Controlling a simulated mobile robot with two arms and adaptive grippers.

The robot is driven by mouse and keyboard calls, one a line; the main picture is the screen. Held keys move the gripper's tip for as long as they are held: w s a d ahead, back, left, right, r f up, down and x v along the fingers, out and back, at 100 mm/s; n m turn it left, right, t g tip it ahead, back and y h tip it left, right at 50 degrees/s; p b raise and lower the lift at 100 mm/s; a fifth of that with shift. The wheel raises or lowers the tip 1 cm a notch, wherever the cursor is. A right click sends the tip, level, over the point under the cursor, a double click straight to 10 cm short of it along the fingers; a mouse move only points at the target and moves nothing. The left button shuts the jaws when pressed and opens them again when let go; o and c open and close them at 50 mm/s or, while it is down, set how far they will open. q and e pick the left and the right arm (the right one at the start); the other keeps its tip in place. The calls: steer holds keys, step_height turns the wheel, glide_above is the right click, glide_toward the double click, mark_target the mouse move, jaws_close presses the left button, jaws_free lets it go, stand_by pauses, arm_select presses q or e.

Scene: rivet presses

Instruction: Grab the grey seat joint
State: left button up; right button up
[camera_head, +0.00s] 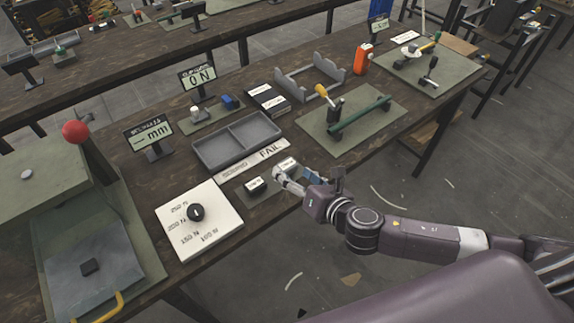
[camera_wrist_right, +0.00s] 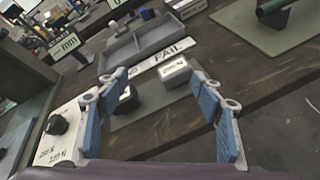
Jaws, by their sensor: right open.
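Two small labelled blocks sit on a small mat at the table's near edge. The light grey block (camera_wrist_right: 174,70), possibly the seat joint, also shows in the head view (camera_head: 287,164). The block with a dark body (camera_head: 255,186) lies left of it and also shows in the wrist view (camera_wrist_right: 127,98), partly behind a finger. I cannot tell for sure which part is the seat joint. My right gripper (camera_head: 294,177) is open and empty beside the light block. In the wrist view its blue-padded fingers (camera_wrist_right: 162,88) spread wide, with the light block beyond them. My left gripper is out of view.
A grey two-compartment tray (camera_head: 237,143) and a FAIL strip (camera_head: 252,160) lie behind the blocks. A white dial board (camera_head: 199,222) stands left. A green mat (camera_head: 352,118) with a green bar lies right. A press with a red knob (camera_head: 75,132) is far left.

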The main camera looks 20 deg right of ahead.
mark_target(289, 166)
steer(key=d+n, duration=0.1)
steer(key=n, duration=0.1)
steer(key=d+n+y, duration=0.1)
steer(key=n, duration=0.1)
steer(key=w+f+n, duration=0.1)
steer(key=n, duration=0.1)
steer(key=shift+d+n, duration=0.3)
steer(key=shift+d, duration=0.1)
steer(key=shift+g, duration=0.3)
steer(key=shift+s+a+f+p+x, duration=0.1)
steer(key=shift+p+x, duration=0.15)
steer(key=shift+x, duration=1)
steer(key=shift+s+a+f+p+x, duration=0.1)
steer(key=shift+p+x, duration=0.15)
steer(key=shift+x, duration=1.05)
steer(key=shift+a+f+p+x, duration=0.1)
steer(key=shift+p+x, duration=0.15)
steer(key=shift+x, duration=1)
steer(key=shift+r, duration=0.1)
steer(key=c, duration=1.2)
